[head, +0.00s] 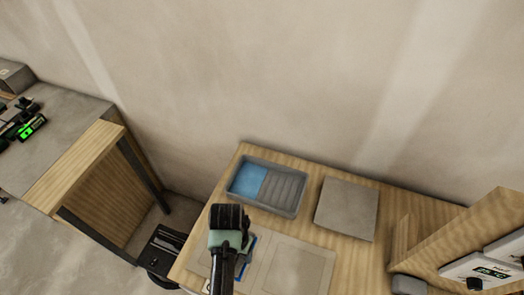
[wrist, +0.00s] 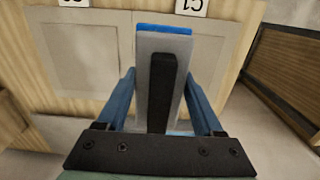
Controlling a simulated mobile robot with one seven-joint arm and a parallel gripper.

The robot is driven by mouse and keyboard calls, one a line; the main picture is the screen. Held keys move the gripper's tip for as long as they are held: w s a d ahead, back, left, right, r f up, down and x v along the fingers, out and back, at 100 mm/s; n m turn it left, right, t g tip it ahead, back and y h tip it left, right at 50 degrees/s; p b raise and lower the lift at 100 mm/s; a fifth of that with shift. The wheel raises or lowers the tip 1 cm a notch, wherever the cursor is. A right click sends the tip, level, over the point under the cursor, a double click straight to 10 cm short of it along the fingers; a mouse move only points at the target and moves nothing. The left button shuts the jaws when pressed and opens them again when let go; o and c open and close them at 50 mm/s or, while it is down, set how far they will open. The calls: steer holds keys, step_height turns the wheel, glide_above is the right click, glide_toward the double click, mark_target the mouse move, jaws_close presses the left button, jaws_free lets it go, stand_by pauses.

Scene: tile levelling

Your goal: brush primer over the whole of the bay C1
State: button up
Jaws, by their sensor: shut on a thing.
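My gripper (wrist: 168,105) is shut on a brush with a flat grey head (wrist: 152,75), a black handle strip and a blue front edge. In the wrist view the brush lies over bay C1 (wrist: 208,55), beside its label (wrist: 192,6), and hides much of the bay. I cannot tell whether the brush touches the surface. In the head view my gripper (head: 228,275) covers most of that bay, with a little blue showing beside it. A grey paint tray (head: 286,190) with blue primer (head: 247,181) in its left part stands on the wooden bench behind.
A second pale bay (wrist: 80,55) lies beside C1. A grey slab (head: 347,208) lies right of the tray. A wooden partition (head: 450,235) with boxed displays stands at the right. A bench (head: 75,165) stands at the left, with a floor gap between.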

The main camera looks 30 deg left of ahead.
steer(key=shift+s+d, duration=0.2)
steer(key=shift+s, duration=0.4)
steer(key=shift+s+d, duration=0.2)
steer(key=shift+s, duration=0.4)
steer(key=shift+s+f, duration=0.1)
steer(key=shift+f, duration=0.05)
step_height(320, 180, down, 7)
steer(key=b, duration=0.7)
steer(key=shift+a, duration=0.1)
steer(key=shift+r, duration=0.25)
